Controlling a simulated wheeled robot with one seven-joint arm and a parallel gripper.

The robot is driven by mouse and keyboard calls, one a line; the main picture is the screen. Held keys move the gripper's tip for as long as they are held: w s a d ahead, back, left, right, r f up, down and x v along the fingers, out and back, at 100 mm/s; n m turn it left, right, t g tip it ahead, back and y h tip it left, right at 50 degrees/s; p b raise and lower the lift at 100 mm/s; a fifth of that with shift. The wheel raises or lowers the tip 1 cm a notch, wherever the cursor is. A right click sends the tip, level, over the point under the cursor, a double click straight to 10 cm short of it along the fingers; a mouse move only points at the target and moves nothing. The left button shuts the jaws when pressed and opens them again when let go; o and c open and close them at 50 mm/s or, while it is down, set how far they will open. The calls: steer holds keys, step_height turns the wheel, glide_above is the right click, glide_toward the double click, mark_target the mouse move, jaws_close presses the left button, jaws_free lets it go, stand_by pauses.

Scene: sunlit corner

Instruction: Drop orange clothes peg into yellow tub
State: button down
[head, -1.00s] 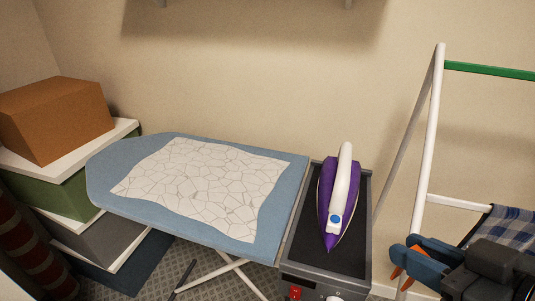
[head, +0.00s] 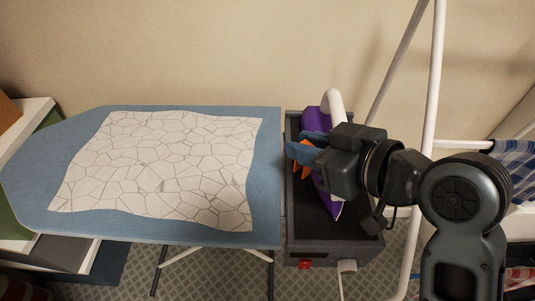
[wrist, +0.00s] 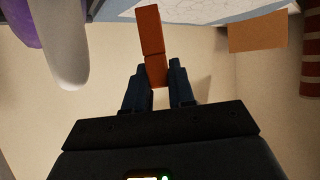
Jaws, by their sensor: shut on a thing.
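My gripper (head: 300,152) is in front of the iron in the head view, over the stand at the right end of the ironing board. It is shut on the orange clothes peg (head: 301,171), of which only small parts show there. In the wrist view the peg (wrist: 150,38) sticks out beyond the fingertips of my gripper (wrist: 160,75). I see no yellow tub in either view.
A purple and white iron (head: 332,103) rests on the dark stand (head: 305,235). A patterned white cloth (head: 160,165) lies on the blue ironing board (head: 265,190). A white drying rack (head: 432,80) stands at the right.

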steer(key=shift+w+a+f+p, duration=0.15)
steer(key=shift+w+a+f, duration=0.4)
steer(key=shift+a+f, duration=0.5)
steer(key=shift+w+a+f+p, duration=0.15)
steer(key=shift+w+a+f, duration=0.45)
steer(key=shift+f, duration=0.9)
steer(key=shift+w+a+f+p, duration=0.15)
steer(key=shift+w+a+f, duration=0.4)
steer(key=shift+a+f, duration=0.5)
steer(key=shift+d+f, duration=0.2)
steer(key=shift+f, duration=0.05)
steer(key=shift+f, duration=0.15)
steer(key=c, duration=1)
jaws_free()
steer(key=shift+o, duration=0.2)
